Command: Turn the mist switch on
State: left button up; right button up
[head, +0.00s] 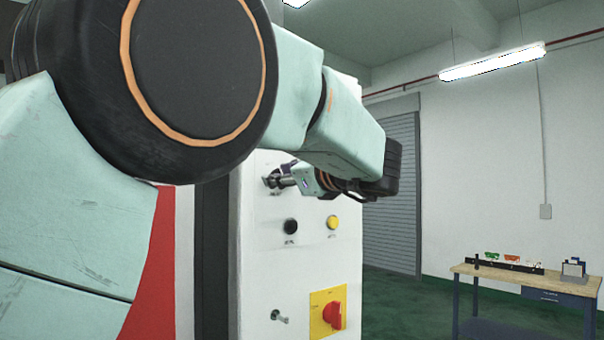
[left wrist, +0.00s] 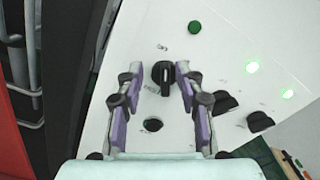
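The left wrist view shows a black rotary switch (left wrist: 165,88) with a light mark on its handle, on a white control panel (left wrist: 135,50). I take it as the mist switch; the small lettering around it is too small to read surely. My left gripper (left wrist: 157,75) is open, with one purple-padded finger on each side of this switch. A gap shows on both sides, so it holds nothing. In the head view my left gripper (head: 280,178) is at the upper part of the white cabinet front, and it hides the switch there. My right gripper is not in view.
Lower on the cabinet are a black button (head: 291,226), a yellow button (head: 333,222) and a red main switch (head: 333,315). A workbench (head: 530,280) stands right.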

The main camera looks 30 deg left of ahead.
pick_arm(q)
jog(key=shift+w+d, duration=0.35)
jog(key=shift+d, duration=0.35)
jog(key=shift+c, duration=0.2)
jog(key=shift+w, duration=0.1)
jog(key=shift+c, duration=0.7)
jog(key=shift+s+a+f, duration=0.1)
jog(key=shift+s+a, duration=0.2)
jog(key=shift+a, duration=0.25)
grip_shut()
jog(key=shift+w+d, duration=0.1)
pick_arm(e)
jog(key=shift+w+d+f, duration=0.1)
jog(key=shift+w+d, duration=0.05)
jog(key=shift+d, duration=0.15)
